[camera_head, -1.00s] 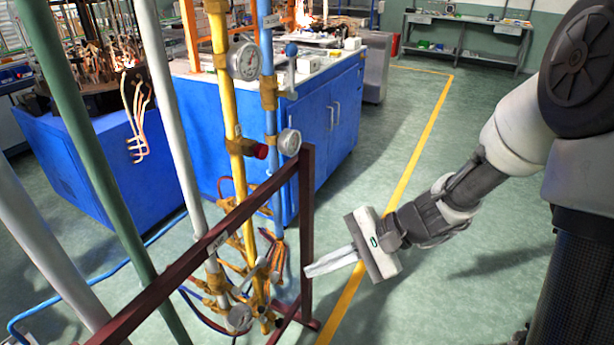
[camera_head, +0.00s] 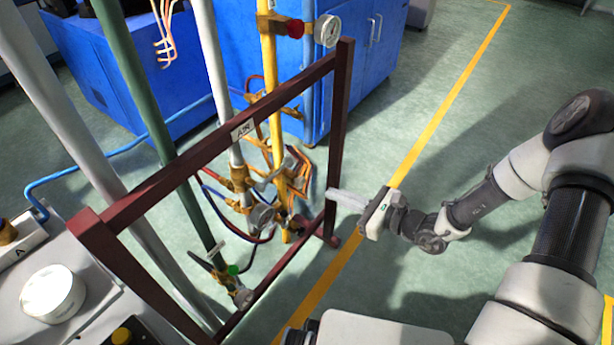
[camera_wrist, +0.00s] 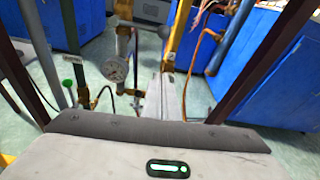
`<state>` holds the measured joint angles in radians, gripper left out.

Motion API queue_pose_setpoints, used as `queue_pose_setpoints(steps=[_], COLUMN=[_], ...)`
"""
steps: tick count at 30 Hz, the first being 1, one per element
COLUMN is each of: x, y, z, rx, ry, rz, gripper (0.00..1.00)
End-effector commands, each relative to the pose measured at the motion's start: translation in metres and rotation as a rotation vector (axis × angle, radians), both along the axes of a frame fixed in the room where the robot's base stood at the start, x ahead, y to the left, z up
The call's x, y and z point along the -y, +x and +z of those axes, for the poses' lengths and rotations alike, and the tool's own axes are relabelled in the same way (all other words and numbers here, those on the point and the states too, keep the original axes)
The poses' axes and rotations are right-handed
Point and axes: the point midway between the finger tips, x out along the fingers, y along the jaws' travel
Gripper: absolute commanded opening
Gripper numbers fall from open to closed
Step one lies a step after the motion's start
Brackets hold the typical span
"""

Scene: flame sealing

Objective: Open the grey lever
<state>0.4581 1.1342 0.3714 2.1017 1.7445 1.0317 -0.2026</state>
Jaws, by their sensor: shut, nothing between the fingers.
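A small light-grey handle (camera_head: 276,174), which looks like the grey lever, sits among the brass fittings at the lower end of the grey pipe (camera_head: 208,60). It is small and partly lost in the clutter. My gripper (camera_head: 331,196) is shut and empty, its fingers pointing left at the right post of the dark red frame, apart from the handle. In the wrist view my gripper (camera_wrist: 168,80) points towards the fittings. I cannot make out the lever clearly there, and the fingers hide part of the fittings.
The dark red frame (camera_head: 340,110) stands around the pipes. A yellow pipe (camera_head: 268,70), a green pipe (camera_head: 130,75) and gauges (camera_head: 327,30) are close by. A green-handled valve (camera_head: 232,269) is low down. A blue cabinet (camera_head: 370,60) stands behind. Floor is clear at right.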

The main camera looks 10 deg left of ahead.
Motion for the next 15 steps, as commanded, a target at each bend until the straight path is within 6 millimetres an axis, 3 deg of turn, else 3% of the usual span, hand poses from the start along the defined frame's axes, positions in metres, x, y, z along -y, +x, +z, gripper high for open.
queue_pose_setpoints(steps=[5, 15], x=[-0.017, -0.081], y=[0.006, 0.034], z=[-0.005, -0.021], rx=[0.002, 0.002], ry=[0.001, 0.001], rz=[0.004, 0.004], gripper=[0.00, 0.00])
